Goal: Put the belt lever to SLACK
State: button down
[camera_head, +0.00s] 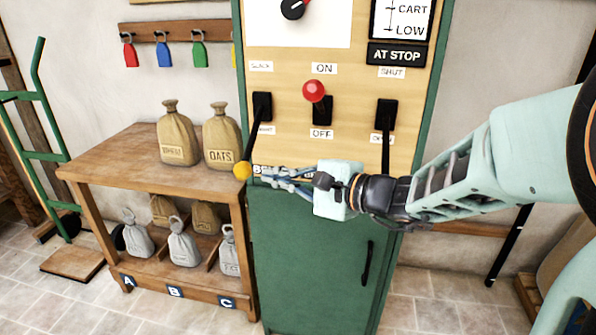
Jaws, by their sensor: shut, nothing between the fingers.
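The belt lever is the leftmost lever on the wooden panel of the green cabinet. Its black slot plate (262,106) has a SLACK label (261,66) above it and a partly hidden label below. The lever points down, with its yellow knob (243,170) at the low end, away from SLACK.
A middle lever with a red knob (313,91) stands up at ON. The right lever (386,135) points down, its end hidden by my arm. A wooden bench (120,160) with sacks stands left of the green cabinet (310,250). A dial sits above.

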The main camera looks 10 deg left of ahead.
aim_at(251, 150)
jog(key=shift+b+x, duration=0.35)
jog(key=shift+x, duration=1.9)
jog(key=shift+r, duration=0.15)
jog(key=shift+s+a+r+m+g+h+p, duration=0.15)
jog(key=shift+s+r+m+g+p, duration=0.3)
jog(key=shift+r+p, duration=1.3)
jog(key=shift+s+r+m+g+h+p, duration=0.15)
jog(key=shift+s+r+m+p, duration=0.6)
jog(key=shift+p, duration=1.85)
jog(key=shift+s+a+r+m+g+h+p, duration=0.1)
jog(key=shift+s+r+m+g+p, duration=0.3)
jog(key=shift+r+p, duration=1.45)
jog(key=shift+f+p, duration=0.3)
jog(key=shift+d, duration=0.2)
